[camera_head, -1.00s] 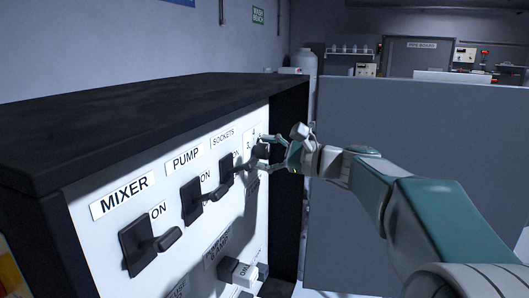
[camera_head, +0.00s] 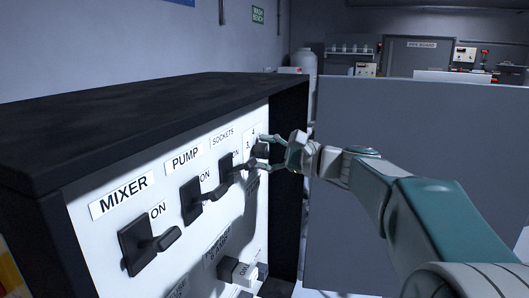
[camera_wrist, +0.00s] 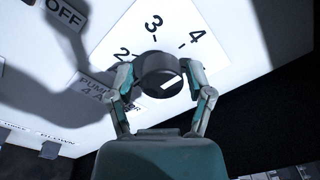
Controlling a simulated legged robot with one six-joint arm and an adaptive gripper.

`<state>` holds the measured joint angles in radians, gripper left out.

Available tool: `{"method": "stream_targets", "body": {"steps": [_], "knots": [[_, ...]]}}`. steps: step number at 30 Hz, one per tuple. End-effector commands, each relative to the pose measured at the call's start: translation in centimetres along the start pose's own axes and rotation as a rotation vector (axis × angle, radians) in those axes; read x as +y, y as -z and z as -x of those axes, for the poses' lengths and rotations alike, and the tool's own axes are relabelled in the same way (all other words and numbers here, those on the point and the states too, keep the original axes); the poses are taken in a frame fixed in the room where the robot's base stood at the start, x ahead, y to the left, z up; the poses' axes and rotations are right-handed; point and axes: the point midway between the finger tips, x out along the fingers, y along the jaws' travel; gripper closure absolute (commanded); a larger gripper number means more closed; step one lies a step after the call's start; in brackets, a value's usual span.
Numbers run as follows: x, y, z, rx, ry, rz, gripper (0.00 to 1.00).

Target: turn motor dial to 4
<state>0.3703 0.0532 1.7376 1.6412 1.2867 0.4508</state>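The motor dial (camera_wrist: 158,68) is a round dark knob with a white pointer mark on its face. It sits on a white plate (camera_wrist: 123,32) printed with 2, 3 and 4. The pointer mark slants toward the lower left and upper right in the wrist view. My gripper (camera_wrist: 160,70) has one finger on each side of the dial, tips at its rim. I cannot tell whether both tips press on it. In the head view my gripper (camera_head: 265,151) reaches the dial (camera_head: 260,151) at the panel's far end, one finger above and one below.
Nearer on the panel are the SOCKETS switch (camera_head: 226,167), PUMP switch (camera_head: 192,201) and MIXER switch (camera_head: 137,246). Another dark knob (camera_head: 229,269) is lower down. A grey partition (camera_head: 420,125) stands behind my arm. The cabinet's dark top (camera_head: 130,115) is clear.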

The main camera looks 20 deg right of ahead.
Motion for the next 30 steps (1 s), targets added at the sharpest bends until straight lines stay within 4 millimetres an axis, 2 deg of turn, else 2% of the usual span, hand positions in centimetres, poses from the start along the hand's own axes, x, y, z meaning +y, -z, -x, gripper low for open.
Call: {"method": "stream_targets", "body": {"steps": [10,14,17,27,30], "knots": [[-0.1,0.0,0.0,0.001,0.001,0.0,0.17],[-0.1,0.0,0.8,0.002,0.002,0.001,0.17],[-0.1,0.1,2.3,0.004,0.004,0.0,0.17],[0.0,0.1,9.2,0.005,0.003,0.0,0.17],[0.0,0.2,10.7,0.004,0.003,0.0,0.17]]}}
